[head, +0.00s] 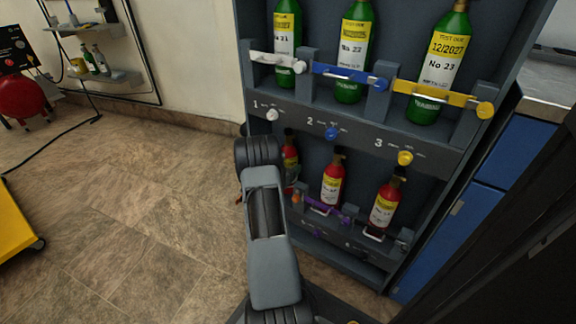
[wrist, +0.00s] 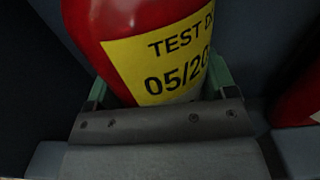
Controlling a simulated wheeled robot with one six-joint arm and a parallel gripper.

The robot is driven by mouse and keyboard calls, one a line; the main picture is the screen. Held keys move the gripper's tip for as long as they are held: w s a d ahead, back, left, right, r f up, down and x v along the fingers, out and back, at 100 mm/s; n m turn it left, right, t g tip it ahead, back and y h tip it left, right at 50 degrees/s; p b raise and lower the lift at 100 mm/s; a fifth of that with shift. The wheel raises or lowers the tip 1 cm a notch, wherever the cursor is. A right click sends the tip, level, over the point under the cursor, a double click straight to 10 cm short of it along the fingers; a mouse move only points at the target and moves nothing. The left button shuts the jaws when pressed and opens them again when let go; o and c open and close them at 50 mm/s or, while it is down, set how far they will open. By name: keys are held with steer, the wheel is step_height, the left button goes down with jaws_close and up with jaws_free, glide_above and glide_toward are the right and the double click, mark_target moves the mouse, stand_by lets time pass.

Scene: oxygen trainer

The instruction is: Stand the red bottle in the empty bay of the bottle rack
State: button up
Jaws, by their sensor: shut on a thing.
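The red bottle (wrist: 115,22) with a yellow test-date label fills the middle of the wrist view. The green-tinted fingers of my gripper (wrist: 160,92) are around its sides and hold it. In the head view the red bottle (head: 290,153) shows at the left end of the lower row of the bottle rack (head: 318,118), roughly upright, partly hidden by my arm. My gripper is mostly hidden there. I cannot tell whether the bottle's base rests on the bay floor.
Three green bottles (head: 352,50) stand above behind white, blue and yellow bars. Open floor (head: 120,210) lies left; blue cabinets (head: 510,155) stand right.

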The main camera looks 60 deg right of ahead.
steer(key=shift+r, duration=0.15)
steer(key=o, duration=1.7)
steer(key=shift+f, duration=0.2)
